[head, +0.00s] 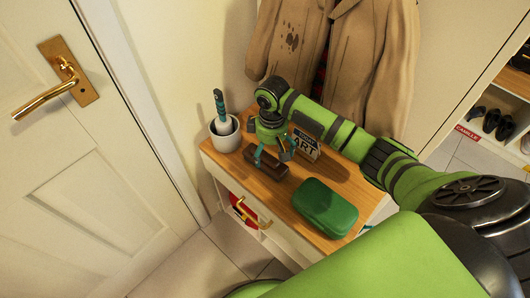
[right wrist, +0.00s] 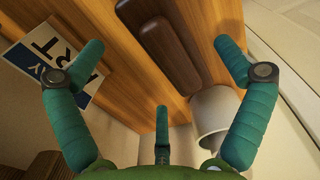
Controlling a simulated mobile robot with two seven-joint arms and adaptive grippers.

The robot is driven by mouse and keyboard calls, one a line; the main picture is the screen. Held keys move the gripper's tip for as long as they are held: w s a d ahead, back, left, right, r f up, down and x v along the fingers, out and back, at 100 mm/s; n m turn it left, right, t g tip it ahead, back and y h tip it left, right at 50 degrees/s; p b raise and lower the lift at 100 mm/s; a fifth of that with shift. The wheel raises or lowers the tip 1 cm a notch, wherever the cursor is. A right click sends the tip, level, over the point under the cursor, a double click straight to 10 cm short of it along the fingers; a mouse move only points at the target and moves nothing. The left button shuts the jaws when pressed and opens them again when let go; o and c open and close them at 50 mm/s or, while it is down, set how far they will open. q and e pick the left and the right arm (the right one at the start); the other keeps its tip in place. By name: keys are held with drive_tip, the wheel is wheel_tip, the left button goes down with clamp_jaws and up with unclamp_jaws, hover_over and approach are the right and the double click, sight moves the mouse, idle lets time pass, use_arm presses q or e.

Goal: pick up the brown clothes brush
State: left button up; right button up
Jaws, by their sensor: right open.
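The brown clothes brush (head: 267,163) lies on the wooden top of a small cabinet (head: 340,185), between a white pot and a green case. My right gripper (head: 268,152) is over the brush, fingers pointing down. In the right wrist view the brush (right wrist: 170,50) lies beyond the spread teal fingers of my right gripper (right wrist: 165,75), which is open and empty. The brush shows between the fingers, toward the top of that view. I cannot tell whether any finger touches it. My left gripper does not show.
A green case (head: 325,207) lies to the right. A small "ART" sign (head: 306,146) stands behind. A tan coat (head: 340,50) hangs behind my right arm. A white door (head: 80,150) is at left.

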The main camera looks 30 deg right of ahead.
sight(268, 154)
drive_tip(key=f, duration=0.3)
drive_tip(key=shift+w+a+f+b, duration=0.25)
drive_tip(key=shift+w+f+b, duration=0.05)
drive_tip(key=shift+f+b, duration=0.05)
drive_tip(key=shift+f, duration=0.85)
drive_tip(key=c, duration=1.3)
drive_tip(key=shift+c, duration=0.3)
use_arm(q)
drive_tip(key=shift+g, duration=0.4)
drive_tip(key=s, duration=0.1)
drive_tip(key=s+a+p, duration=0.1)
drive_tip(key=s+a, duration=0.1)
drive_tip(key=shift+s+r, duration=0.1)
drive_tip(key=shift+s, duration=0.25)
use_arm(e)
wheel_tip(268, 154, up, 10)
drive_tip(key=shift+w, duration=0.1)
